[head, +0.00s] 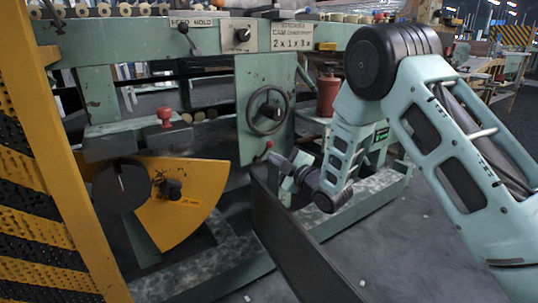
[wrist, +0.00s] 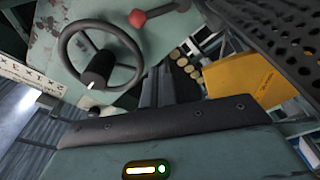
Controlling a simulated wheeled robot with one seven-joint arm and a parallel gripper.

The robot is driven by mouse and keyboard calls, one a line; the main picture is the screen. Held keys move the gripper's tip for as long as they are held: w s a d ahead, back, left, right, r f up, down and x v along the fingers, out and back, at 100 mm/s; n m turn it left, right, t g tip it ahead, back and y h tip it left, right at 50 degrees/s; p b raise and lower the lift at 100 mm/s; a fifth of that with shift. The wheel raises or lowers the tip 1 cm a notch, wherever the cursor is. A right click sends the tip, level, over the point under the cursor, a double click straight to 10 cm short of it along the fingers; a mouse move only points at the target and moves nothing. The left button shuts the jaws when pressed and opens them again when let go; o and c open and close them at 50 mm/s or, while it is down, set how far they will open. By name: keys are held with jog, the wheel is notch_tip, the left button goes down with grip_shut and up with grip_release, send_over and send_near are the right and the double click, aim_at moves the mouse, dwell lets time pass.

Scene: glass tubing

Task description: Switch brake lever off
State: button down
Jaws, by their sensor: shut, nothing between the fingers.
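A small lever with a red ball end (head: 268,146) sits on the green machine panel just below and right of the handwheel (head: 268,112). In the wrist view the red ball (wrist: 137,18) and its short grey arm are near the top, right of the handwheel (wrist: 98,62). No label marks it as the brake lever. My gripper (head: 275,158) is beside this lever in the head view. In the wrist view its dark fingers (wrist: 166,75) are together and empty, below the lever. I cannot tell whether they touch it.
A yellow quadrant plate (head: 190,200) with a dark disc stands left, with a red knob (head: 165,117) above it. A dark slanted panel (head: 295,245) lies below my gripper. A striped yellow post (head: 40,170) is at far left. Open floor (head: 410,250) shows at lower right.

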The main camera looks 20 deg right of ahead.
jog(key=b+x, duration=0.2)
jog(key=x, duration=0.2)
jog(key=b+x, duration=0.2)
jog(key=x, duration=0.3)
jog(key=shift+w+f, duration=0.1)
jog(key=shift+f, duration=0.1)
jog(key=shift+w+d+f+b, duration=0.15)
jog(key=shift+d+f+b, duration=0.15)
jog(key=shift+d+b, duration=0.2)
jog(key=shift+w+d+f+b, duration=0.15)
jog(key=shift+d+f+b, duration=0.2)
jog(key=shift+b, duration=0.2)
jog(key=shift+d+f+b, duration=0.15)
jog(key=shift+d+b, duration=0.2)
jog(key=shift+d, duration=0.4)
